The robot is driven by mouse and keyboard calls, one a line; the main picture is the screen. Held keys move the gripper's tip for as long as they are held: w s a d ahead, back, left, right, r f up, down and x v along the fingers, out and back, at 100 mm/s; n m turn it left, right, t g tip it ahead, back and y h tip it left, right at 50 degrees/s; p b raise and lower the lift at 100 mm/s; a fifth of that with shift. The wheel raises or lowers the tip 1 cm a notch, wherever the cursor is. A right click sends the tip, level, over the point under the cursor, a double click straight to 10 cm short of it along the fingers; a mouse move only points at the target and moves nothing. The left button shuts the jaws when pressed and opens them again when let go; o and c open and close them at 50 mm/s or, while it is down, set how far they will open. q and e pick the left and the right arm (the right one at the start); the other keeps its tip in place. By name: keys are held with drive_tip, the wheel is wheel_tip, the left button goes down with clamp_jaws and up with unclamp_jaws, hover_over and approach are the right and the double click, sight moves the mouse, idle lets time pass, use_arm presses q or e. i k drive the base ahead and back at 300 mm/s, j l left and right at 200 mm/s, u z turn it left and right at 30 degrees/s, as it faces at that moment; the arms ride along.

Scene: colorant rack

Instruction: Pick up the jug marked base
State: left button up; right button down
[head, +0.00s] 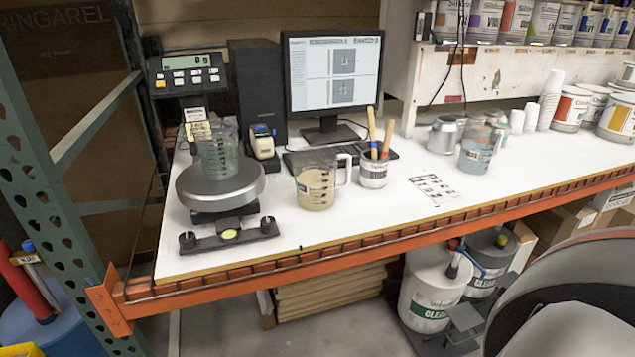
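Several clear measuring jugs stand on the white workbench (400,222), and I cannot read the word "base" on any of them. One jug with beige contents (316,190) stands near the front edge, with its handle to the right. A clear greenish jug (219,155) sits on the round plate of the scale (220,190). A third jug with pale blue contents (474,158) and a label stands farther right, partly in front of other vessels. Neither of my grippers is in view.
A pot (373,170) with wooden-handled brushes stands just right of the beige jug. The monitor (333,75) and keyboard (300,160) are behind. A silver can (446,135), paper cups (549,100) and paint tins (571,108) stand right. The front right bench is clear.

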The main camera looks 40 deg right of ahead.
sight(315, 167)
drive_tip(key=z, duration=1.3)
drive_tip(key=i+l+z, duration=0.1)
drive_tip(key=i+l, duration=0.2)
drive_tip(key=l, duration=0.15)
drive_tip(key=i+l+z, duration=0.15)
drive_tip(key=i+l, duration=0.15)
drive_tip(key=l+u, duration=0.1)
drive_tip(key=u, duration=0.95)
